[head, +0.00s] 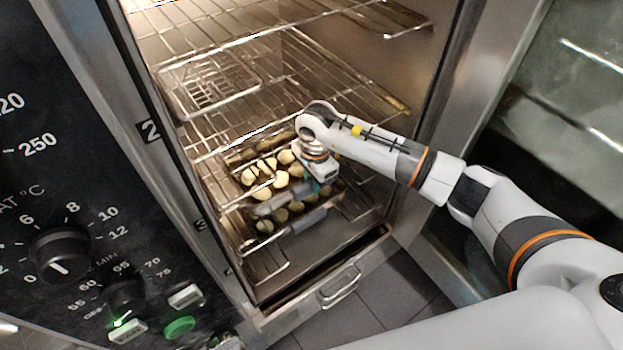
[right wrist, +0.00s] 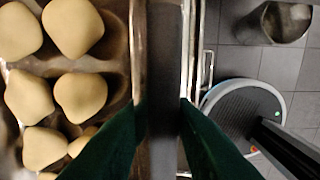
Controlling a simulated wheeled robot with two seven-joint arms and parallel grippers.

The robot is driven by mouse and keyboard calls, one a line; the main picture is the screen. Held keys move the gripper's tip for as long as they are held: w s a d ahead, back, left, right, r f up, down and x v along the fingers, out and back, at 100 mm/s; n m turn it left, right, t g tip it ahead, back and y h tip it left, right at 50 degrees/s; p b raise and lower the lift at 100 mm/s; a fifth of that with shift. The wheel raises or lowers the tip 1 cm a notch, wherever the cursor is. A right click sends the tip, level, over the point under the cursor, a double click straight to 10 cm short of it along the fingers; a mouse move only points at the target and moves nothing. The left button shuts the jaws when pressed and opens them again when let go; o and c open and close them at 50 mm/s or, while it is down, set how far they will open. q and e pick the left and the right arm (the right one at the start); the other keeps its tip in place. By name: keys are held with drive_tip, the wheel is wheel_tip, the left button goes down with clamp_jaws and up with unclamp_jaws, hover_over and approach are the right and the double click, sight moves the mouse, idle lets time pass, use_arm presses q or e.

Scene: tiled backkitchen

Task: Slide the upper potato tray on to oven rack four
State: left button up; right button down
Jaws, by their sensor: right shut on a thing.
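The potato tray (head: 250,157) is a dark metal tray of peeled potatoes (head: 283,178), low inside the open oven. Potatoes (right wrist: 80,97) also fill the left of the right wrist view, beside the tray's rim (right wrist: 138,50). My right gripper (head: 314,188) reaches into the oven at the tray's near side. Its green fingers (right wrist: 165,103) are shut on the tray's edge. The gripper and wrist hide part of the tray, and I cannot clearly separate an upper from a lower tray. Oven rack four is not clearly made out. My left gripper is not in view.
Empty wire racks (head: 215,82) sit higher in the oven. Rack number 2 (head: 150,130) marks the left frame, beside the control panel (head: 60,240). The glass door (head: 560,100) stands open at right. A round bin-like object (right wrist: 285,20) stands on the tiled floor.

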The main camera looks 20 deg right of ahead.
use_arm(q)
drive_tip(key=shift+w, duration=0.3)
use_arm(e)
drive_tip(key=shift+w+r, duration=0.1)
drive_tip(key=shift+r, duration=0.05)
drive_tip(key=c, duration=1.1)
unclamp_jaws()
drive_tip(key=shift+c, duration=0.2)
drive_tip(key=shift+f, duration=0.2)
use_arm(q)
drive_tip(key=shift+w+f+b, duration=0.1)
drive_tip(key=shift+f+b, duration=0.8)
use_arm(e)
drive_tip(key=r, duration=1.2)
drive_tip(key=shift+s+d+r, duration=0.1)
drive_tip(key=shift+s+r, duration=0.05)
drive_tip(key=shift+s, duration=0.25)
use_arm(q)
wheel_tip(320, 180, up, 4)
drive_tip(key=p, duration=0.4)
use_arm(e)
wheel_tip(320, 180, up, 8)
